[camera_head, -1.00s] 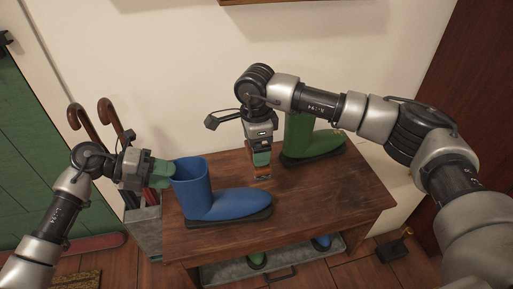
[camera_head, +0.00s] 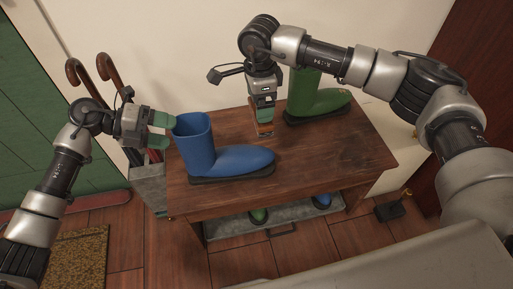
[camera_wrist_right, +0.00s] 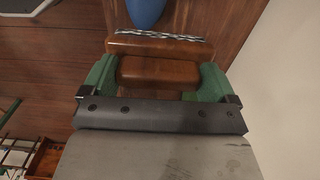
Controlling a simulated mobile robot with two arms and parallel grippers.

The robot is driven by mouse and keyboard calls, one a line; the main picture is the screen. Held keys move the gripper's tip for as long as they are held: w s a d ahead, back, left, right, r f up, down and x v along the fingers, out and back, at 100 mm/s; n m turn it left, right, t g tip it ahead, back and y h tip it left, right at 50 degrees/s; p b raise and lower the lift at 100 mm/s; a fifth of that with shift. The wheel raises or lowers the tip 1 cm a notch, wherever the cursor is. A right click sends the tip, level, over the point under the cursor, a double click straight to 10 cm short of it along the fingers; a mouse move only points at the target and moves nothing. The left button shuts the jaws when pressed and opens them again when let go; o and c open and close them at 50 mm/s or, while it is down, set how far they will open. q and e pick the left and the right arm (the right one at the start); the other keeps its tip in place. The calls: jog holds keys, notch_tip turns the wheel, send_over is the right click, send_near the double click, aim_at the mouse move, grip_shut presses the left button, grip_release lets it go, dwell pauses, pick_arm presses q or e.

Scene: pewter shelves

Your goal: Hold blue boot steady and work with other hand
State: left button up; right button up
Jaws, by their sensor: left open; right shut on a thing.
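The blue boot (camera_head: 232,160) stands upright on the wooden bench (camera_head: 318,160), its toe pointing right. My left gripper (camera_head: 160,131) is open at the left of the boot's shaft, its green fingers close to the shaft; I cannot tell whether they touch it. My right gripper (camera_head: 263,111) is shut on a brown wooden brush (camera_head: 264,130), behind the boot's toe. In the right wrist view the brush (camera_wrist_right: 158,70) sits between the green fingers, with dark and white bristles along its far edge. The boot's blue tip (camera_wrist_right: 146,10) shows beyond it.
A green boot (camera_head: 318,100) stands on the bench behind and right of my right gripper. An umbrella stand (camera_head: 150,188) with curved handles is left of the bench. A lower shelf (camera_head: 235,228) holds more footwear. The bench's right side is clear.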

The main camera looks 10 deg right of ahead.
pick_arm(q)
jog(key=v, duration=1.1)
jog(key=shift+f, duration=0.1)
